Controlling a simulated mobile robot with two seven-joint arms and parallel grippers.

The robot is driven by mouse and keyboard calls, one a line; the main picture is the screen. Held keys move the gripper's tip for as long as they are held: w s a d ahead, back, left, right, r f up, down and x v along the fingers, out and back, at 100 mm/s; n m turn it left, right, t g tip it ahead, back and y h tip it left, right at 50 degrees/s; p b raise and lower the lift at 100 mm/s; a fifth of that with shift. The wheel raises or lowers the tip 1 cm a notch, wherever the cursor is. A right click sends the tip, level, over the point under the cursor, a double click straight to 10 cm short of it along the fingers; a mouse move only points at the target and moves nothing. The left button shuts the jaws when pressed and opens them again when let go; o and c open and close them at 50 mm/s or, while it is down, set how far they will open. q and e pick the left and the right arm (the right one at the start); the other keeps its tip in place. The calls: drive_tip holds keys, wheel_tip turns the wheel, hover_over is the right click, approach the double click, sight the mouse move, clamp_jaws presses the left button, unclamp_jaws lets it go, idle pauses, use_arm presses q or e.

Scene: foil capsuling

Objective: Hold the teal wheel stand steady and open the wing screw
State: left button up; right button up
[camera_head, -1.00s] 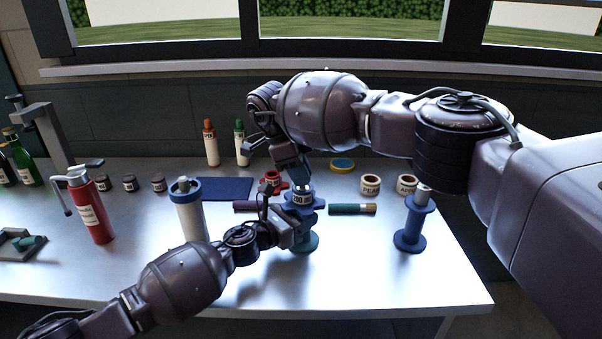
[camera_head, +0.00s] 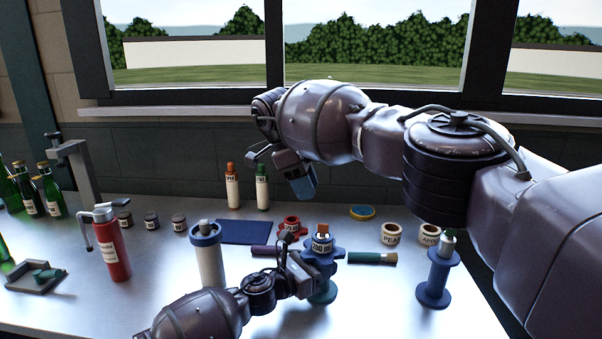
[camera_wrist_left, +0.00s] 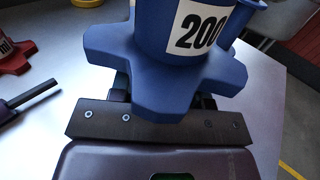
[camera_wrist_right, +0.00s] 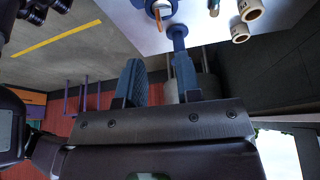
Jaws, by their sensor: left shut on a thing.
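The wheel stand has a blue lobed collar (camera_head: 322,257) with a white "200" label and a teal foot (camera_head: 324,293). It stands upright on the bench. An orange-brown wing screw (camera_head: 323,229) is at its top. My left gripper (camera_head: 306,284) is shut on the stand below the collar; the collar (camera_wrist_left: 165,70) hides its fingers in the left wrist view. My right gripper (camera_head: 303,184) is above and left of the screw, apart from it. Its blue fingers (camera_wrist_right: 160,75) are open and empty; the screw (camera_wrist_right: 157,14) shows beyond them.
A white cylinder stand with blue rim (camera_head: 208,262) is left of the stand, a blue spool stand (camera_head: 436,282) right. A red bottle (camera_head: 112,248) stands further left. The front bench is mostly clear.

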drive_tip(key=shift+v, duration=1.55)
use_arm(q)
drive_tip(key=o, duration=1.3)
drive_tip(key=shift+a, duration=0.1)
